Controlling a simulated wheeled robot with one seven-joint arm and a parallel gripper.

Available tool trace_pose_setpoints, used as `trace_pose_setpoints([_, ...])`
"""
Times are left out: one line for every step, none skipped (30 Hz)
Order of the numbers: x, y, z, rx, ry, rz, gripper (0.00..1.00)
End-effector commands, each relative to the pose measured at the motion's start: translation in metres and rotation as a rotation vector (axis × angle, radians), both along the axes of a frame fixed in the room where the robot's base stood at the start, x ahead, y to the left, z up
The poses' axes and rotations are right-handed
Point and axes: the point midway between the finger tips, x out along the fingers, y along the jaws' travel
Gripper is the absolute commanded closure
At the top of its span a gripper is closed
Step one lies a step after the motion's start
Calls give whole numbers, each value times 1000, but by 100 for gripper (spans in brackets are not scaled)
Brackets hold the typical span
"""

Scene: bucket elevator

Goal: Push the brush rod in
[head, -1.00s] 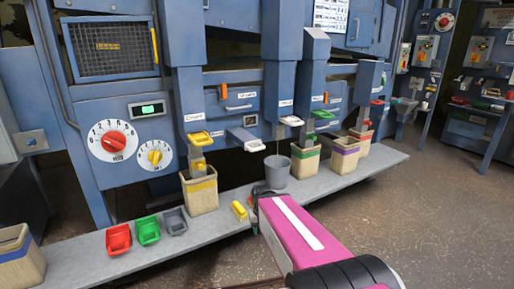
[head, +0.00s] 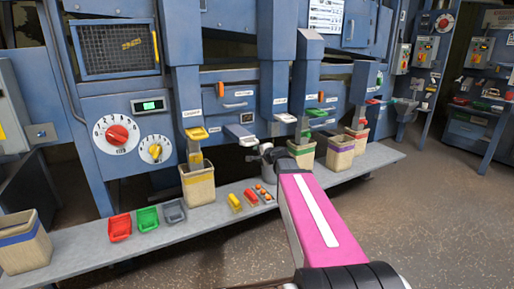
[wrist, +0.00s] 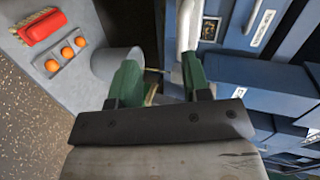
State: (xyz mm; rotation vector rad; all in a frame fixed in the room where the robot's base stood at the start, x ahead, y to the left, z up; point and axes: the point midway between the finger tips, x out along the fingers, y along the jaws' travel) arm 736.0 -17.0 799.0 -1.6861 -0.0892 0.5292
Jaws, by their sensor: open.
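My gripper (head: 262,153) is raised in front of the blue machine, above the shelf and near the grey bucket (head: 268,172). In the wrist view its green-padded fingers (wrist: 160,80) are open, with no object clearly held between them. A pale rod-like part (wrist: 188,25) shows just beyond the right finger; I cannot tell whether it is the brush rod. An orange-ended handle (head: 221,90) sticks out of the machine front, and another orange-ended one (head: 321,96) is further right. I cannot tell which is the brush rod.
The bucket (wrist: 118,62) is beside the left finger. A tan bin (head: 198,187) stands left of my gripper. The floor at right is clear.

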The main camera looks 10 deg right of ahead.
Motion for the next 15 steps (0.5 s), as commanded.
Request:
trace_pose_setpoints([8, -7, 10, 42, -19, -34, 56])
trace_pose_setpoints([10, -10, 15, 63, -28, -51, 56])
trace_pose_setpoints([12, -13, 20, 83, -37, -66, 56])
trace_pose_setpoints([14, -15, 22, 95, -41, -75, 56])
trace_pose_setpoints([15, -16, 23, 103, -45, -82, 56])
trace_pose_setpoints([16, -17, 25, 109, -47, -87, 56])
trace_pose_setpoints([17, -17, 25, 112, -47, -88, 56])
trace_pose_setpoints([18, -16, 25, 113, -48, -89, 56])
trace_pose_setpoints([20, -16, 24, 114, -48, -88, 56])
trace_pose_setpoints([22, -15, 23, 112, -47, -88, 56])
trace_pose_setpoints([24, -14, 23, 113, -47, -87, 56])
trace_pose_setpoints([28, -13, 22, 112, -47, -86, 56])
trace_pose_setpoints([31, -12, 21, 111, -46, -85, 56])
trace_pose_setpoints([35, -11, 20, 111, -46, -85, 56])
trace_pose_setpoints([40, -9, 19, 111, -46, -85, 56])
